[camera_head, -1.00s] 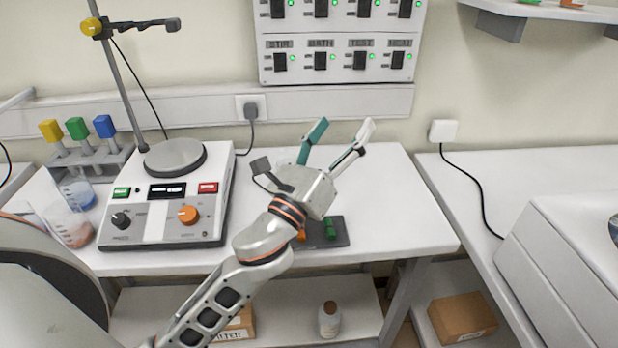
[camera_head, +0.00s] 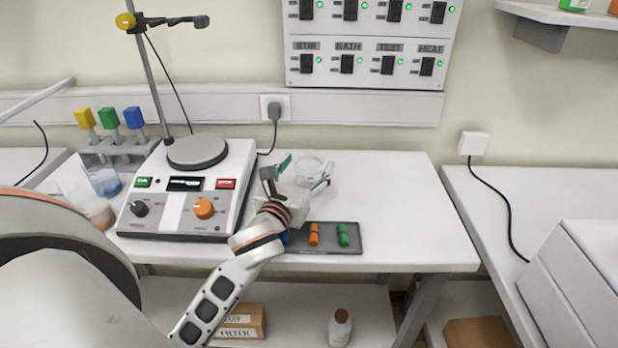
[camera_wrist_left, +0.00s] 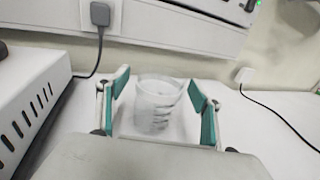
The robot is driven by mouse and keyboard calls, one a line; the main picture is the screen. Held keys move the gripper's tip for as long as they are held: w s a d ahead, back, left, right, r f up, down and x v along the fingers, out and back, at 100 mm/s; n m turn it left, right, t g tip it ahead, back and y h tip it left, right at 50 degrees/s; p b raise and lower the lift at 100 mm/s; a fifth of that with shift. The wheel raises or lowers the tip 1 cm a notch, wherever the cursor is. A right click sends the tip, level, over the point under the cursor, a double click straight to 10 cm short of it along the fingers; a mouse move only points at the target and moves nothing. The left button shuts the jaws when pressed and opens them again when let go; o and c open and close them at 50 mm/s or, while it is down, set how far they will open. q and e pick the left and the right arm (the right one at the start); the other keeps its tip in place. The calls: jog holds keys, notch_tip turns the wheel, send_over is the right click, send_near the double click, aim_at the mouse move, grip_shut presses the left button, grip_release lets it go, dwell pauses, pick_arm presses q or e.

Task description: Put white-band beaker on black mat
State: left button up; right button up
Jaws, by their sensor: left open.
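A clear glass beaker (camera_head: 314,168) stands upright on the white bench, right of the hotplate. In the left wrist view this beaker (camera_wrist_left: 157,105) has a whitish wall with dark graduation marks; I cannot make out a distinct white band. My left gripper (camera_head: 304,174) is open, with its teal-lined fingers on either side of the beaker. The left wrist view shows the open gripper (camera_wrist_left: 160,84) too, with a small gap at the right finger. I cannot make out a separate black mat. My right gripper is not in view.
The hotplate (camera_head: 172,217) stands left of the gripper. A dark tray (camera_head: 330,249) with orange and green pieces lies at the bench front, partly behind my arm. Beakers with blue (camera_head: 106,184) and reddish (camera_head: 98,212) contents stand left. The bench right of the beaker is clear.

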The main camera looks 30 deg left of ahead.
pick_arm(q)
jog(key=shift+w+a, duration=0.15)
jog(key=shift+w, duration=0.5)
jog(key=c, duration=1.3)
jog(key=shift+c, duration=0.3)
jog(key=shift+r, duration=0.15)
